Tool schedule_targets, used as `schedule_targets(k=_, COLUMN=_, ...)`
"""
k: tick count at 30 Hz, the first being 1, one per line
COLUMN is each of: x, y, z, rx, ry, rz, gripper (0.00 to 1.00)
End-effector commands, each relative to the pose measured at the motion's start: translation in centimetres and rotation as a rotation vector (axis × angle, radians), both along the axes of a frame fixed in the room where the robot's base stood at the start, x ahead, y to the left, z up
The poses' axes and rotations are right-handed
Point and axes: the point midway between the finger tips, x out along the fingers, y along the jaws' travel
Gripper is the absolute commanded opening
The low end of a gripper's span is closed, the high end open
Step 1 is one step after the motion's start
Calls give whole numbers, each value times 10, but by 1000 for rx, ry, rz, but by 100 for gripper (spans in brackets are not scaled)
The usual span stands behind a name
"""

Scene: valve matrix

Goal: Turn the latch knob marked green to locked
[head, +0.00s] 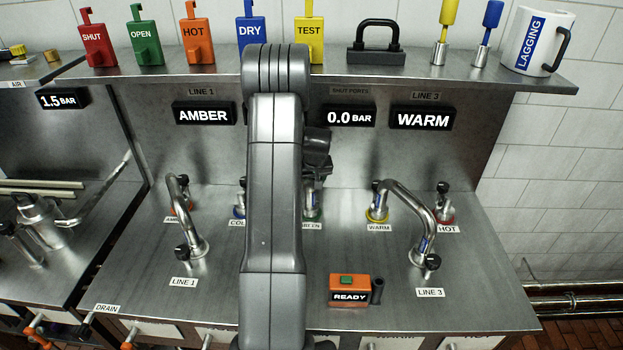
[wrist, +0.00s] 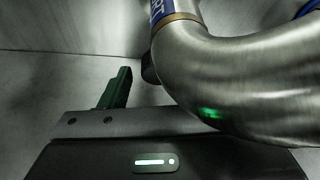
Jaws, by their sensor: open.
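The green-marked port (head: 314,213) shows in the head view just right of my arm, its base ringed in green. Its label (head: 312,226) is partly covered by my arm, and I cannot make out its latch knob's angle. My gripper's dark body (wrist: 155,128) fills the bottom of the wrist view, with its status light lit. A dark green bar (wrist: 118,88) stands up beyond it; I cannot tell whether it is the knob or a finger. A bent steel pipe (wrist: 225,80) is close on the right and hides what lies behind. My gripper is open, with nothing seen held.
The Line 1 spout (head: 184,210) stands left and the Line 3 spout (head: 415,212) right. Yellow (head: 377,214) and red (head: 446,214) ports are nearby. An orange READY box (head: 349,290) sits at the front. Tags and a mug (head: 538,42) stand on the shelf above.

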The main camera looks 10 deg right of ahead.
Motion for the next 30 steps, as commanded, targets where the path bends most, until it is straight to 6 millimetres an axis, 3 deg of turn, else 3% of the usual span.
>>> schedule_targets(k=7, x=0, y=0, z=-1, rx=0, ry=0, rz=0, gripper=55)
schedule_targets(k=14, x=0, y=0, z=0, rx=0, ry=0, rz=0, gripper=13)
schedule_targets(k=30, x=0, y=1, z=-1, rx=-1, ry=0, rz=-129, gripper=13)
